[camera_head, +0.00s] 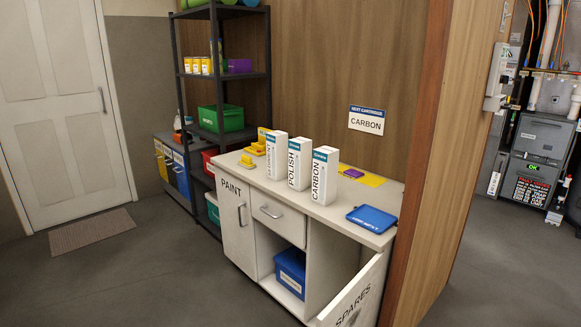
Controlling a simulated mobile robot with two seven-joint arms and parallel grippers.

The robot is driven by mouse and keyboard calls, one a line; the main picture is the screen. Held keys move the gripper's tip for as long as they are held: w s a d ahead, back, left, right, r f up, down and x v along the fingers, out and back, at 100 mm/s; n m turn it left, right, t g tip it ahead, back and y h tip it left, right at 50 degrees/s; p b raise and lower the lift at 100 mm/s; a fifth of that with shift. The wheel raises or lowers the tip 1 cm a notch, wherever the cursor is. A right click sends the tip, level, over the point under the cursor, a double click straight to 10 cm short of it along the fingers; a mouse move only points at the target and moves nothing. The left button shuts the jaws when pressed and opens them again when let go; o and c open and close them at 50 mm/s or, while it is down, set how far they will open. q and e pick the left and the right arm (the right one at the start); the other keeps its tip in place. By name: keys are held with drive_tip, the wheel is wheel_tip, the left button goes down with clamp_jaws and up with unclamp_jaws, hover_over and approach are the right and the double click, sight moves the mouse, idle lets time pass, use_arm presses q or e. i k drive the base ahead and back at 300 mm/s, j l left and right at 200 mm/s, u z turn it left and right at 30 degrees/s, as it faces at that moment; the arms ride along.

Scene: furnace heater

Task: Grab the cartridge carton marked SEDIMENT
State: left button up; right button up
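Three tall white cartons with teal tops stand upright in a row on the counter (345,214). The leftmost carton (276,156) has black vertical lettering that appears to read SEDIMENT, though the small print is hard to make out. Close to its right stands the POLISH carton (299,164), and then the CARBON carton (324,175). Neither of my grippers is in view, and nothing is seen touching the cartons.
A wall sign (366,120) reads CARBON. A blue tray (372,218) lies at the counter's right; yellow items (254,149) sit left of the cartons. Below, the SPARES door (354,300) hangs open beside a blue bin (291,270). A black shelf (217,70) stands left. Front floor is clear.

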sight(277, 140)
drive_tip(key=i+j+u, duration=0.2)
drive_tip(key=u, duration=0.2)
drive_tip(key=i+u, duration=0.85)
drive_tip(key=i+j+z, duration=0.15)
drive_tip(key=i, duration=0.3)
drive_tip(key=i+z, duration=0.15)
drive_tip(key=i, duration=0.35)
drive_tip(key=i+z, duration=0.15)
drive_tip(key=z, duration=0.25)
drive_tip(key=i+j+z, duration=0.1)
drive_tip(key=z, duration=0.25)
drive_tip(key=i+j+z, duration=0.1)
drive_tip(key=z, duration=0.3)
drive_tip(key=i+j, duration=0.05)
drive_tip(key=i, duration=0.05)
